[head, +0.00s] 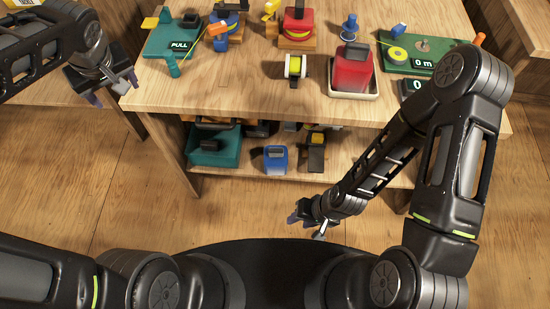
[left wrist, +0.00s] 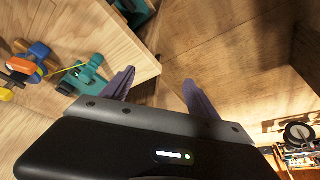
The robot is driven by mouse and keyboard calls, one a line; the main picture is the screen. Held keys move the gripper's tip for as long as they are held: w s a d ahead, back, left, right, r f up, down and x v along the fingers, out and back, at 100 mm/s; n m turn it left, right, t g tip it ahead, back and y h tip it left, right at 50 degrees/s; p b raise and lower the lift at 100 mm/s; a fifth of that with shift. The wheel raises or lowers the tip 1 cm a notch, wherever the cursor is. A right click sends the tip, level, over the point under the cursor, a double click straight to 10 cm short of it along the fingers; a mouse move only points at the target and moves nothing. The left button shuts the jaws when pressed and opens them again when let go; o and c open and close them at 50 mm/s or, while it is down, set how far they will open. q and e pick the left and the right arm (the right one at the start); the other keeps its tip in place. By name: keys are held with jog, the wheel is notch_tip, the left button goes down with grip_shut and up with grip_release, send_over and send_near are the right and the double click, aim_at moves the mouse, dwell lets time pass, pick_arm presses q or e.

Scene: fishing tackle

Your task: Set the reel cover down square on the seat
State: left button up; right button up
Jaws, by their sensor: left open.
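A red box-shaped piece with a dark top, which looks like the reel cover (head: 352,66), stands upright in a shallow cream tray (head: 340,93) on the bench, right of centre. I cannot tell whether that tray is the seat. My left gripper (head: 114,90) is open and empty, off the bench's left end and well away from the red piece. Its two spread fingers also show in the left wrist view (left wrist: 158,90), with nothing between them. My right gripper (head: 306,224) hangs low in front of the bench; its fingers look apart and empty.
On the wooden bench (head: 230,93) stand a green PULL device (head: 172,42), a yellow-and-white spool (head: 296,67), a red reel on a wood block (head: 298,25), and a green counter board (head: 420,50). A lower shelf holds a teal bin (head: 215,157) and a blue item (head: 275,159). The front-left top is clear.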

pick_arm(q)
jog(key=s+d+f+m+g+h, duration=0.1)
jog(key=d+f+m+h, duration=0.1)
jog(key=d+f, duration=0.75)
jog(key=s+d+f+m+g+h, duration=0.15)
jog(key=d+f, duration=0.45)
jog(key=f, duration=0.6)
jog(key=s+d+f+m+h, duration=0.1)
jog(key=s+d+f, duration=0.4)
jog(key=s+f, duration=0.2)
jog(key=s+d+f+m+h, duration=0.1)
jog(key=s+d+f+h, duration=0.1)
jog(key=s+d+f, duration=0.4)
notch_tip(320, 180, down, 3)
jog(key=shift+s+d+r, duration=0.15)
jog(key=shift+s+d, duration=0.05)
jog(key=shift+s, duration=0.6)
